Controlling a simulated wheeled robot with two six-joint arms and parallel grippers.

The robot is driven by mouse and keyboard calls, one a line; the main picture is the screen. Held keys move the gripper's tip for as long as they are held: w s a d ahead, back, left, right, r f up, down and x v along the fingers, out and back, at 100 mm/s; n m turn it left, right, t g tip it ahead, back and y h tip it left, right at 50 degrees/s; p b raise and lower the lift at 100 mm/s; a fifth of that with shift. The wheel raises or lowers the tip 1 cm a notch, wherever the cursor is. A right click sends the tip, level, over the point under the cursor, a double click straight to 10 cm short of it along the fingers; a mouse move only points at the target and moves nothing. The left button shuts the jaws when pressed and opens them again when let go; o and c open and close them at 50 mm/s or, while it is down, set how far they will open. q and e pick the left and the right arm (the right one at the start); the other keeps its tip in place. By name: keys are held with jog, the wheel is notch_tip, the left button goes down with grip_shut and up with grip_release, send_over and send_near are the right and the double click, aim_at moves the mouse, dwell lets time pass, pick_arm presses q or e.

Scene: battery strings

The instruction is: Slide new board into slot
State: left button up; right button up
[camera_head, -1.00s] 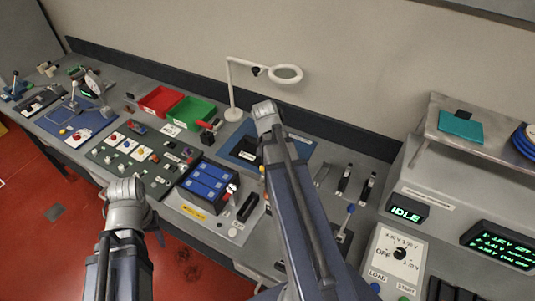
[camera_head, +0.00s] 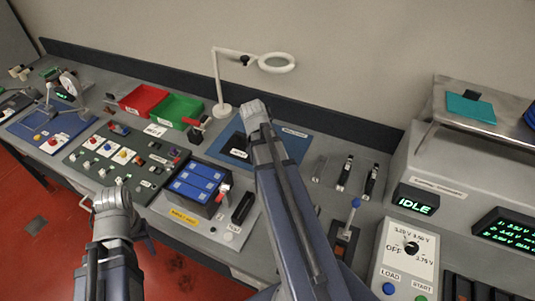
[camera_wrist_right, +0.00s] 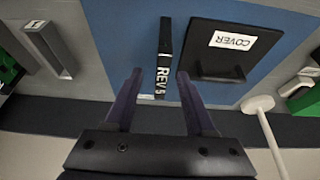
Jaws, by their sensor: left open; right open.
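A narrow black board marked REV 5 (camera_wrist_right: 163,70) is on the blue mat (camera_wrist_right: 125,40) in the right wrist view. My right gripper (camera_wrist_right: 160,74) is open, with a finger on each side of the board and gaps between. In the head view my right arm hides this gripper and the board. A battery pack with blue-topped cells (camera_head: 198,184) sits on a grey fixture marked with a yellow label (camera_head: 184,217). A dark elongated part (camera_head: 242,207) is beside the pack; I cannot tell whether it is the slot. My left gripper (camera_head: 89,204) is at the lower left, away from these things.
A black cover (camera_wrist_right: 225,65) lies beside the board. A white magnifier lamp (camera_head: 219,80) stands behind, near red (camera_head: 143,98) and green (camera_head: 178,110) bins. A console reading IDLE (camera_head: 416,203) is at right. Small parts lie on a dark panel (camera_head: 110,165).

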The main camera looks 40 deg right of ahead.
jog(key=shift+w+d+f, duration=0.1)
jog(key=shift+d+f, duration=0.05)
jog(key=shift+f, duration=0.25)
jog(key=b+x, duration=0.4)
jog(key=x, duration=0.1)
jog(key=shift+w+d+b, duration=0.2)
jog(key=shift+w+b, duration=0.05)
jog(key=shift+b, duration=0.05)
jog(key=shift+r, duration=0.15)
jog(key=shift+c, duration=0.3)
grip_shut()
